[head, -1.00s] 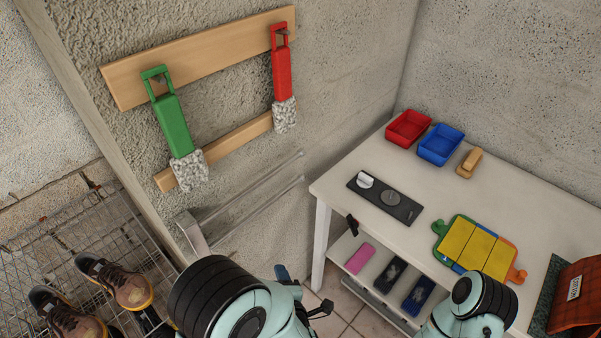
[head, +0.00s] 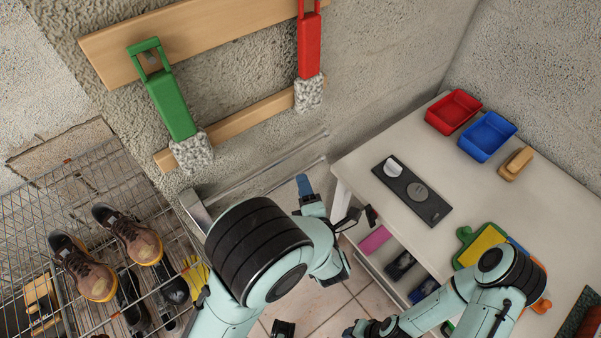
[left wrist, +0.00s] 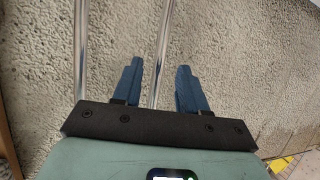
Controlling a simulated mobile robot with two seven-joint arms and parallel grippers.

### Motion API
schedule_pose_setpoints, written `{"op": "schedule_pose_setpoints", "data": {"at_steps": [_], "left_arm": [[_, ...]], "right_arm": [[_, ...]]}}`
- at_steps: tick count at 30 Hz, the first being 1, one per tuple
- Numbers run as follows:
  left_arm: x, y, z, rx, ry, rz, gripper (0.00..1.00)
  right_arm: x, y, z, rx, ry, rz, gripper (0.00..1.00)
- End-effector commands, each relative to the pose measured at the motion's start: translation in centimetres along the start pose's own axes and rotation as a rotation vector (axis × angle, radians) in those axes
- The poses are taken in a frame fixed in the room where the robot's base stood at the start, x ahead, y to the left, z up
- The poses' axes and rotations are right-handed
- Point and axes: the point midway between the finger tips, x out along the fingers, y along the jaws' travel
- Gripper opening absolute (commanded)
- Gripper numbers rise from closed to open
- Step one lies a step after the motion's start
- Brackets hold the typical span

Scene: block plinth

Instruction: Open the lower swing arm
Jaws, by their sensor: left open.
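The swing-arm rail has a metal bracket (head: 195,208) on the rough wall and two thin metal arms reaching right from it. The lower swing arm (head: 272,185) runs just below the upper swing arm (head: 258,170), both close along the wall. My left gripper (head: 303,186) is near the free end of the lower arm. In the left wrist view its blue fingers (left wrist: 157,88) are open, one on each side of the lower swing arm (left wrist: 162,45), with gaps showing. The upper swing arm (left wrist: 80,50) lies outside the fingers, to the left. My right gripper's fingers are not visible.
A white table (head: 350,170) with bins and a shelf stands close right of my left gripper. A wire rack (head: 75,215) with shoes is at left. Green (head: 168,105) and red (head: 309,50) handled tools hang above the rail. Tiled floor shows below.

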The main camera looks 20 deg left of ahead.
Motion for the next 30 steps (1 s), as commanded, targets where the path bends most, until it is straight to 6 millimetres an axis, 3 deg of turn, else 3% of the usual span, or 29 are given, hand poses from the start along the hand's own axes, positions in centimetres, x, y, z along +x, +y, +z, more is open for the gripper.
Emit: {"op": "schedule_pose_setpoints", "data": {"at_steps": [3, 9, 20, 24, 30], "left_arm": [[2.2, 0.1, 0.0, 0.002, 0.003, 0.001, 0.42], [4.4, 0.1, 0.0, 0.0, 0.0, 0.0, 0.42], [4.9, -0.1, 0.0, 0.001, -0.001, -0.001, 0.42], [4.8, -0.1, 0.0, 0.001, -0.001, -0.001, 0.0], [4.8, -0.1, 0.1, 0.001, -0.002, -0.001, 0.0]], "right_arm": [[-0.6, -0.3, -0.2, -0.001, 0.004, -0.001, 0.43], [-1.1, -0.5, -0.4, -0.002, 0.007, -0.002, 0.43], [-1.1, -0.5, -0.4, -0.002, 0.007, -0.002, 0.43], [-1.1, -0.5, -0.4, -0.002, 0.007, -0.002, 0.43], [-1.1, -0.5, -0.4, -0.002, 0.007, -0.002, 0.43]]}}
